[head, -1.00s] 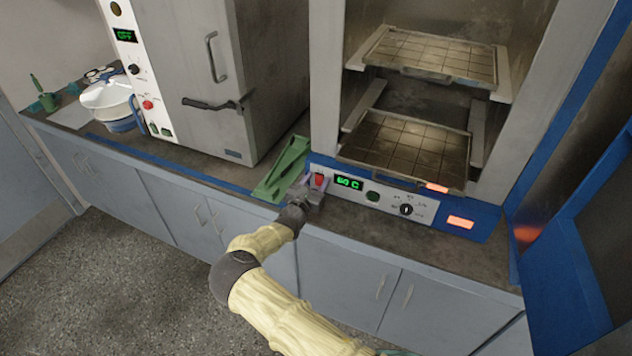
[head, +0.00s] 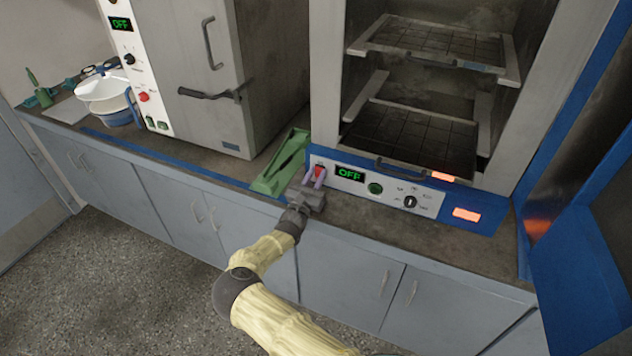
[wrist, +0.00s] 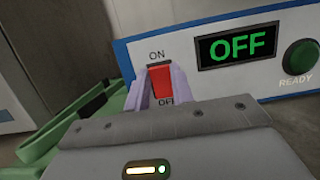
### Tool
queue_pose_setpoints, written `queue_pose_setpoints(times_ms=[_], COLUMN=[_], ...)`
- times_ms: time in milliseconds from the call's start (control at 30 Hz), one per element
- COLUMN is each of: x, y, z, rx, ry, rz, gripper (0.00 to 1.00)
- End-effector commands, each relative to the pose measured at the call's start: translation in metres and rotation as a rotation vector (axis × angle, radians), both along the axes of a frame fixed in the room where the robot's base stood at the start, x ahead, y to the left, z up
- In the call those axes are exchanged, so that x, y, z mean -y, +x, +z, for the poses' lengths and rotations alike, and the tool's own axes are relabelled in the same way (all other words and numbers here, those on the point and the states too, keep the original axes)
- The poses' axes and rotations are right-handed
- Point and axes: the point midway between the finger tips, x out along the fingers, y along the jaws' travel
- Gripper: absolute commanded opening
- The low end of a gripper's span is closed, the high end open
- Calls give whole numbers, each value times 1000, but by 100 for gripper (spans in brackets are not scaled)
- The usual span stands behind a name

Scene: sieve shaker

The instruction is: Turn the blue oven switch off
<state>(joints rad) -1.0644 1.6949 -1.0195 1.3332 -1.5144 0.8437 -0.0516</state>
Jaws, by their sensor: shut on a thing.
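The blue oven (head: 490,214) stands open on the right of the counter, its chamber dark. Its red rocker switch (head: 319,171) is at the left end of the white control panel (head: 386,190). In the wrist view the red switch (wrist: 161,82) sits between the labels ON and OFF. The blue oven's display (wrist: 238,45) reads OFF in green. My gripper (head: 315,181) is at the switch. In the wrist view its purple fingers (wrist: 160,92) lie on either side of the switch, closed around it; the lower end of the switch is partly hidden.
A green holder (head: 282,165) lies just left of my gripper. A grey oven (head: 205,85) stands farther left, its display also reading OFF. The blue oven's door (head: 580,270) is swung open at the right. White bowls (head: 108,95) stand at the far left.

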Motion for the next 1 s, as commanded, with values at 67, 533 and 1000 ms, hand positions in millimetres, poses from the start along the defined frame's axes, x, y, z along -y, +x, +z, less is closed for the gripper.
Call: queue_pose_setpoints(times_ms=[67, 533, 1000], x=[-1, -1, -7], y=[0, 0, -17], z=[-2, 0, -7], rx=[13, 15, 13], ry=[-5, -6, -6], rz=[2, 1, 2], gripper=[1, 45, 45])
